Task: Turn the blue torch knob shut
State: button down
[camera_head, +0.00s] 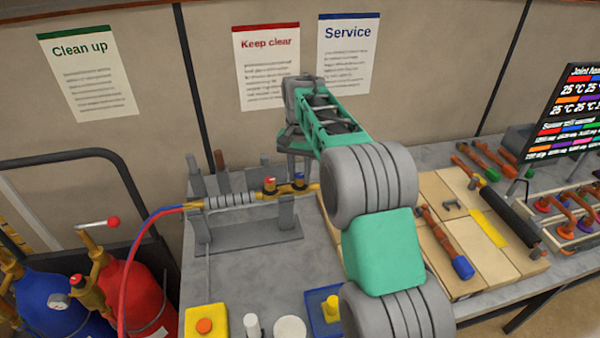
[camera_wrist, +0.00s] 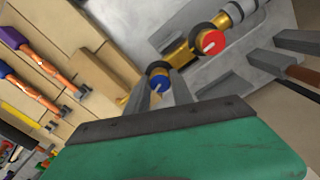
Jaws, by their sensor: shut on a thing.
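The brass torch (camera_head: 283,190) lies level across a grey stand (camera_head: 245,235) on the bench. Its blue knob (camera_wrist: 160,84) with a white pointer mark shows in the wrist view, and a small part of it shows in the head view (camera_head: 299,180). The red knob (camera_wrist: 212,42) sits farther along the torch; it also shows in the head view (camera_head: 269,183). My gripper (camera_wrist: 163,92) points down at the torch, with its fingers on both sides of the blue knob and shut on it. In the head view the fingertips are partly hidden by the torch.
Red and blue hoses (camera_head: 150,225) run from the torch to the red cylinder (camera_head: 135,295) and blue cylinder (camera_head: 45,300) at left. A wooden board (camera_head: 440,190) with copper pipe parts lies right. Grey posts (camera_head: 194,175) stand behind the torch. A yellow box (camera_head: 205,322) stands in front.

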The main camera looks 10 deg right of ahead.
aim_at(300, 175)
jog(key=shift+m, duration=1.7)
jog(key=c, duration=1.1)
grip_release()
notch_tip(300, 175, up, 8)
jog(key=shift+f+b, duration=0.1)
jog(key=shift+b, duration=0.55)
